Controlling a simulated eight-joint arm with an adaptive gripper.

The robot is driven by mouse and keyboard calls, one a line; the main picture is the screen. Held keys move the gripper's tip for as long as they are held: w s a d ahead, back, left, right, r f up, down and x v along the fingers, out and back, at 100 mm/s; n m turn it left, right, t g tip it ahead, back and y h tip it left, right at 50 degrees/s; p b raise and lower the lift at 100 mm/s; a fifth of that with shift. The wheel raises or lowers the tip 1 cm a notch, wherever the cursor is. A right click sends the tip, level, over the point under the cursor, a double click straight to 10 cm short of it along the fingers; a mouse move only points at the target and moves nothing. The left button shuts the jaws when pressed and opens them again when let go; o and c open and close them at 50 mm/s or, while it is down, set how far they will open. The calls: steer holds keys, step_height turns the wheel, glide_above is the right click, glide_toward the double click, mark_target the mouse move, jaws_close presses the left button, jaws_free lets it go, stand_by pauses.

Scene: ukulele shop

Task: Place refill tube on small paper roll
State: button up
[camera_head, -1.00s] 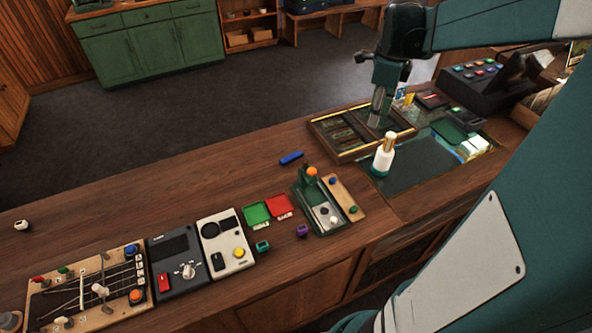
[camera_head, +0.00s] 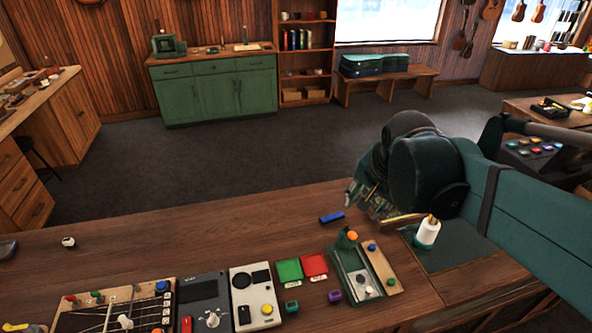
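My gripper (camera_head: 364,197) is above the far side of the counter, largely hidden behind my dark green arm. I cannot tell whether its fingers are open or hold anything. A short blue bar (camera_head: 331,217) lies on the counter just below and left of it; I cannot tell whether this is the refill tube. A small white piece with a dark spot (camera_head: 68,242) lies far left on the counter and may be the small paper roll. A white bottle-like cylinder (camera_head: 428,232) with a tan top stands upright on the dark mat at right.
On the wooden counter (camera_head: 220,230) are a green tray (camera_head: 289,270), a red tray (camera_head: 314,265), a white device (camera_head: 253,292), a dark device (camera_head: 203,302) and a green holder (camera_head: 352,275). The counter's left middle is mostly bare. My arm covers much of the right side.

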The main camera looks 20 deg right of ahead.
steer(key=s+a+f+n+t+y, duration=0.1)
steer(key=s+a+f+n+t, duration=0.1)
steer(key=s+a+n, duration=0.4)
steer(key=shift+a+n+t, duration=0.3)
steer(key=shift+a+n, duration=1.8)
steer(key=shift+n, duration=0.3)
steer(key=shift+s+f, duration=0.1)
steer(key=shift+f, duration=0.1)
